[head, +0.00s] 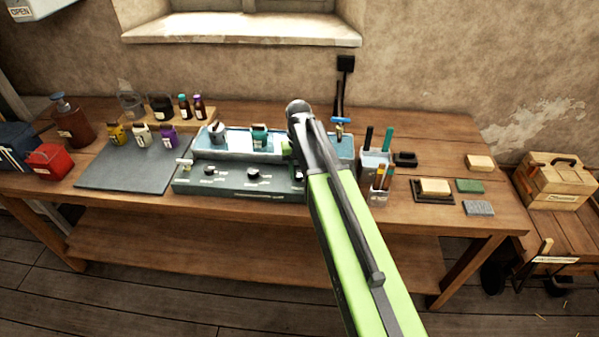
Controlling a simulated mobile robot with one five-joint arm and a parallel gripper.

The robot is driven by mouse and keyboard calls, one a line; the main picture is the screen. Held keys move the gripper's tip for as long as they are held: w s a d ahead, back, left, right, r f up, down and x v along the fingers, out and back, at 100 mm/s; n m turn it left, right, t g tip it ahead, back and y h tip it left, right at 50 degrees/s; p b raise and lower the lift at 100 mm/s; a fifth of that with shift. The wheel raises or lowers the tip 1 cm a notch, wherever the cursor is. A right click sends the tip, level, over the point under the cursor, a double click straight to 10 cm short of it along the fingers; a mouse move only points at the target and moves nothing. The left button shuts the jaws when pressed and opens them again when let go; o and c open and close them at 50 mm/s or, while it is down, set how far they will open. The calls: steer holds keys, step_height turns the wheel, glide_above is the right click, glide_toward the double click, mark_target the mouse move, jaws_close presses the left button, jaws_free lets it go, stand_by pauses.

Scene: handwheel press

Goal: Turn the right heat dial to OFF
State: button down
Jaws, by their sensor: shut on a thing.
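The dark green heater unit (225,183) stands on the wooden bench with a row of black dials on its front. The left dial (209,170) and the middle dial (253,172) show clearly. The right heat dial (298,177) shows only as a dark sliver beside my arm, so its pointer and marks cannot be read. My arm reaches up from the lower right and bends down over the unit's right part. My gripper (299,171) is at the right dial and shut on it; its fingers are mostly hidden by my own arm.
A blue tray (232,140) with small pots lies behind the dials. A pen holder (374,162) and a blue valve (341,120) stand close right of my arm. A grey mat (130,170) lies left. Blocks lie at the right; bare bench (430,160) shows between them.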

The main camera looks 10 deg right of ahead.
mark_target(299, 174)
steer(key=n, duration=0.6)
steer(key=shift+n, duration=0.4)
stand_by(0.3)
steer(key=c, duration=1)
jaws_free()
steer(key=shift+r, duration=0.1)
step_height(299, 174, up, 17)
steer(key=p, duration=1.7)
steer(key=shift+r, duration=0.1)
